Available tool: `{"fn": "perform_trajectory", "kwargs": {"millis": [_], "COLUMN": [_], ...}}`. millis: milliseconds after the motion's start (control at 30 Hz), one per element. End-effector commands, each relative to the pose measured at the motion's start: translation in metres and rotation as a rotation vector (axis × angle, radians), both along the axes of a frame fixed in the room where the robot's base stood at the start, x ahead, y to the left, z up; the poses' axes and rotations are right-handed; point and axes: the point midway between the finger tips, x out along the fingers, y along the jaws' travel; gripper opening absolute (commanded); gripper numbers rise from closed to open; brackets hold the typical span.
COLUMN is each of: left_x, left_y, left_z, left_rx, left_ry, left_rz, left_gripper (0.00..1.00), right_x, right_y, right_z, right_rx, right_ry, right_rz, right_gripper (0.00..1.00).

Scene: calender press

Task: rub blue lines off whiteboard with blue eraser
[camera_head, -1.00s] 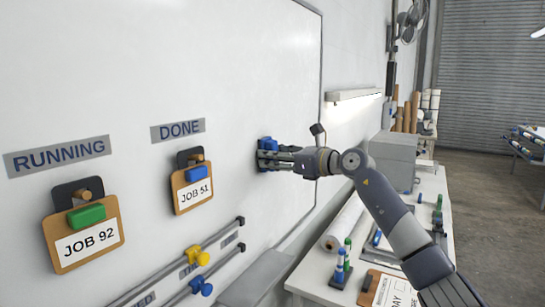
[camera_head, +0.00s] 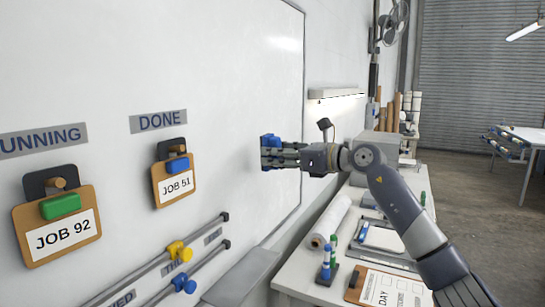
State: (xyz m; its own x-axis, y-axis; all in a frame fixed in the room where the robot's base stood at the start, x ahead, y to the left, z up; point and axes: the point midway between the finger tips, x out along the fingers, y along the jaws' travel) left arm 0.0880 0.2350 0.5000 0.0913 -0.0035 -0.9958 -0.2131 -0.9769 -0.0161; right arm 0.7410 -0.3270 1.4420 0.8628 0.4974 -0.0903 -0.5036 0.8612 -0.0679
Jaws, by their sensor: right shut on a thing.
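The whiteboard (camera_head: 225,70) fills the left and middle of the view. No blue lines show on its visible surface. My right gripper (camera_head: 272,153) is shut on the blue eraser (camera_head: 267,140) and holds it at the board, right of the DONE label. The fingers hide much of the eraser, and I cannot tell whether it touches the surface. My left gripper is not in view.
Clipboards for JOB 92 (camera_head: 62,237) and JOB 51 (camera_head: 177,186) hang on the board at left. Rails with a yellow slider (camera_head: 179,251) and a blue slider (camera_head: 184,284) lie below. A white table (camera_head: 290,278) with a paper roll (camera_head: 328,221) and a clipboard (camera_head: 394,290) stands at right.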

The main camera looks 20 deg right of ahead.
Motion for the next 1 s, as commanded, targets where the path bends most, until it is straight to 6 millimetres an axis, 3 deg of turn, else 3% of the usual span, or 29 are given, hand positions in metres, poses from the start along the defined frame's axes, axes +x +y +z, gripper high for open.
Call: {"fn": "perform_trajectory", "kwargs": {"millis": [267, 633, 1000], "left_x": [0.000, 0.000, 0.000], "left_y": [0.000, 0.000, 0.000], "left_z": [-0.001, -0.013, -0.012], "left_rx": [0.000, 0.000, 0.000], "left_ry": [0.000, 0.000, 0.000], "left_rz": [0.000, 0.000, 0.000], "left_gripper": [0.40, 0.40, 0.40], "right_x": [-0.002, -0.023, -0.024], "right_y": [-0.002, -0.018, -0.018], "right_z": [0.000, 0.000, 0.001], "right_rx": [0.000, 0.000, 0.001], "right_ry": [-0.001, -0.002, -0.001], "right_rz": [-0.001, -0.002, 0.000], "right_gripper": [0.18, 0.18, 0.18]}}
